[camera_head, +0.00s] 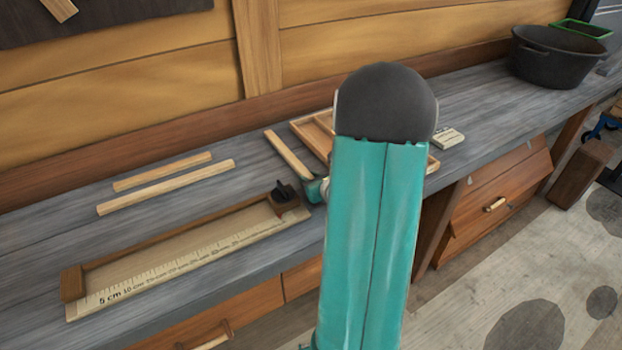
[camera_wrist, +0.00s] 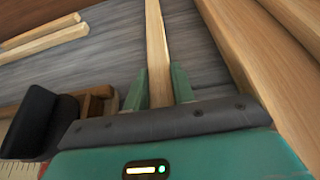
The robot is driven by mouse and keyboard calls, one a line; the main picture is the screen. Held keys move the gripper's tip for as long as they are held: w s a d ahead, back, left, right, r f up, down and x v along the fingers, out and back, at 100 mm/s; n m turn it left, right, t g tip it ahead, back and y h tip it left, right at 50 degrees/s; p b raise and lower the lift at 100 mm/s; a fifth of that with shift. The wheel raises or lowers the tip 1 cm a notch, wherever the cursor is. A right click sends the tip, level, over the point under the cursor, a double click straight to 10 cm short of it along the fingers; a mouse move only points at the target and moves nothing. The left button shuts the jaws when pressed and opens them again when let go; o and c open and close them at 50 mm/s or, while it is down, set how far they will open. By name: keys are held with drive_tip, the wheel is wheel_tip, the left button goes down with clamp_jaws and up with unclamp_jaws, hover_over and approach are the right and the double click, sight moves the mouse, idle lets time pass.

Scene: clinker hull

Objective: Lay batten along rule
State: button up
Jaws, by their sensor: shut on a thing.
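My gripper (camera_head: 314,188) is largely hidden behind my teal arm in the head view. The wrist view shows its green fingers (camera_wrist: 158,88) shut on a pale wooden batten (camera_wrist: 156,45), which points away from me. This batten (camera_head: 288,154) also shows in the head view, beyond the rule's right end; I cannot tell whether it touches the bench. The rule (camera_head: 190,258) is a pale board with a printed scale, a brown back strip and a brown block at its left end. A black slider (camera_head: 285,194) is at its right end; the slider also fills the wrist view's lower left (camera_wrist: 38,122).
Two loose battens, one shorter (camera_head: 162,171) and one longer (camera_head: 166,187), lie behind the rule. A wooden tray (camera_head: 301,127) stands close right of the held batten. A dark tub (camera_head: 556,60) stands far right. The grey bench (camera_head: 40,215) is clear at left.

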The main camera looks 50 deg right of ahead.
drive_tip(key=shift+f, duration=0.15)
drive_tip(key=o, duration=1)
